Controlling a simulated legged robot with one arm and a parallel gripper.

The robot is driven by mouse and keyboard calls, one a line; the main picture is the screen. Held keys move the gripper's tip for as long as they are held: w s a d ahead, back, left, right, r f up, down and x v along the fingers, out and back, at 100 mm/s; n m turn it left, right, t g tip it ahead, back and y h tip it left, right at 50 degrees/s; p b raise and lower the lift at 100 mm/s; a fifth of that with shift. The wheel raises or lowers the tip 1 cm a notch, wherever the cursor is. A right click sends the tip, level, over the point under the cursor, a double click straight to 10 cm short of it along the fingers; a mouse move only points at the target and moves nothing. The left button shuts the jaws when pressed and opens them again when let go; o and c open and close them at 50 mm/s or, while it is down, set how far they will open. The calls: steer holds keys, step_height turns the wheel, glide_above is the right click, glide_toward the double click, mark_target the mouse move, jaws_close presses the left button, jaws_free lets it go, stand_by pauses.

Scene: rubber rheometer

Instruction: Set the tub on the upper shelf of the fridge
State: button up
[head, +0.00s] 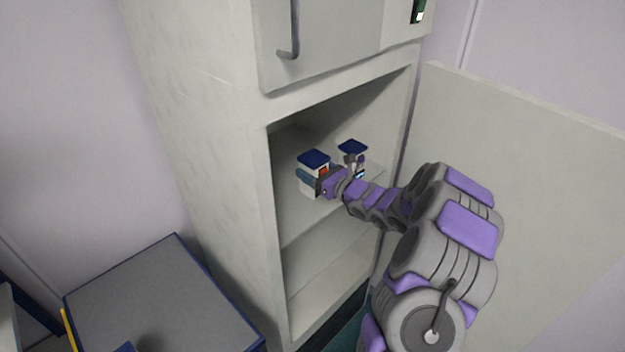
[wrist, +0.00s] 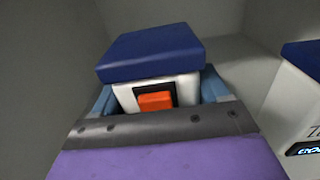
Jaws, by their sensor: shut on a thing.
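The tub (head: 313,160) is white with a dark blue lid and an orange-red label. My gripper (head: 309,180) is shut on it, and the tub is inside the open lower compartment of the fridge (head: 215,130), over the upper shelf (head: 330,215). In the wrist view the tub (wrist: 152,58) sits upright between the blue-grey fingers (wrist: 160,90), lid on top. Its base is hidden, so I cannot tell whether it touches the shelf.
A second blue-lidded white container (head: 352,148) stands to the right on the shelf, partly behind my arm; it also shows in the wrist view (wrist: 295,100). The fridge door (head: 520,160) is open to the right. A grey-topped table (head: 160,295) stands at lower left.

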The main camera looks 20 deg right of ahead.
steer(key=f, duration=0.3)
steer(key=shift+d+b, duration=0.35)
steer(key=shift+d, duration=0.05)
steer(key=shift+a+f, duration=0.2)
steer(key=shift+f, duration=0.1)
steer(key=shift+a+r, duration=0.15)
steer(key=shift+a, duration=0.6)
steer(key=o, duration=0.9)
steer(key=shift+c, duration=0.2)
steer(key=o, duration=0.4)
steer(key=shift+d+f, duration=0.2)
steer(key=shift+d, duration=0.55)
steer(key=shift+c, duration=0.2)
steer(key=shift+a+r, duration=0.2)
steer(key=shift+a, duration=0.1)
steer(key=p+v, duration=0.1)
steer(key=v, duration=1.1)
steer(key=shift+a, duration=0.2)
steer(key=shift+d, duration=0.25)
